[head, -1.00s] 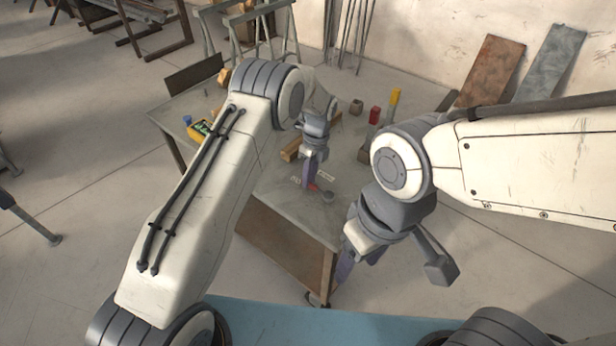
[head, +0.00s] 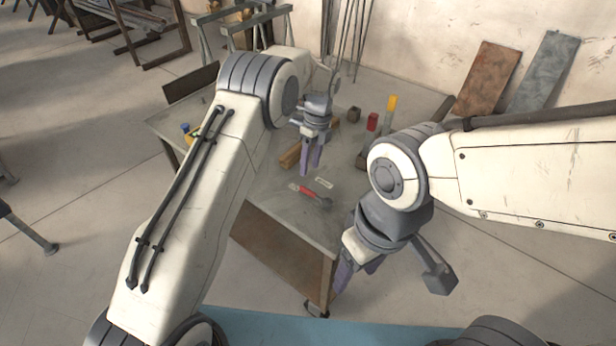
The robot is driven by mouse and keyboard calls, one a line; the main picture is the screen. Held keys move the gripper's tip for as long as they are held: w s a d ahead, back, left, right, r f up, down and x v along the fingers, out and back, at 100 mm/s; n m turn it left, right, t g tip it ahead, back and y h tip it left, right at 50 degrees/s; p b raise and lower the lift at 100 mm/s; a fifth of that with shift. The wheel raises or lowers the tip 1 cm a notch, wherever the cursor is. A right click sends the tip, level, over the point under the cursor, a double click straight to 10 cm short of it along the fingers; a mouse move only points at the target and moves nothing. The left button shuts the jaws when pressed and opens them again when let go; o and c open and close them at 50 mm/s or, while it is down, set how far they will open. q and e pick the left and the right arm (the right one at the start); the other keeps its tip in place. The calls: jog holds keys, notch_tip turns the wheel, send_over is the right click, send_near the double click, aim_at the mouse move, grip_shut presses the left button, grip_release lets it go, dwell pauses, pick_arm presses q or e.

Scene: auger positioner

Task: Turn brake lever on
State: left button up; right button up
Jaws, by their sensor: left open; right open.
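The brake lever (head: 310,191) is a small red handle with a grey round end, on the grey table top near its front right. The red handle points left from the grey end, towards a small pale label (head: 293,187). A second pale label (head: 324,182) lies just behind the handle; I cannot read either. My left gripper (head: 311,170) is open and empty, fingers pointing down, above and slightly behind the lever, apart from it. My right gripper (head: 354,279) is open and empty, low to the right, beyond the table's front right edge.
A wooden block (head: 291,156) lies behind the lever. A red block (head: 372,122), a yellow-topped post (head: 391,104) and a dark block (head: 353,114) stand at the table's back right. My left arm covers much of the table's left side.

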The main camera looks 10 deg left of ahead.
pick_arm(q)
jog(key=shift+w+d+r, duration=0.1)
jog(key=shift+w+r, duration=0.05)
jog(key=shift+r, duration=0.6)
jog(key=shift+w+d+r, duration=0.1)
jog(key=shift+r, duration=0.65)
jog(key=s+d+r+n+t+h+p, duration=0.1)
jog(key=s+d+r+n, duration=0.25)
jog(key=s+r, duration=0.4)
jog(key=s+d+r+n+p, duration=0.2)
jog(key=s+r+n, duration=0.3)
jog(key=s, duration=0.4)
jog(key=s+a+r+n, duration=0.1)
jog(key=s+n, duration=0.2)
jog(key=s, duration=0.3)
jog(key=s+a+r+n+p, duration=0.1)
jog(key=s+a+n, duration=0.1)
jog(key=s, duration=0.5)
jog(key=s+a+r+n+h+p, duration=0.1)
jog(key=s+a+n, duration=0.1)
jog(key=s, duration=0.5)
jog(key=shift+s+r+n+t, duration=0.25)
jog(key=shift+n+t, duration=0.15)
jog(key=shift+n, duration=0.45)
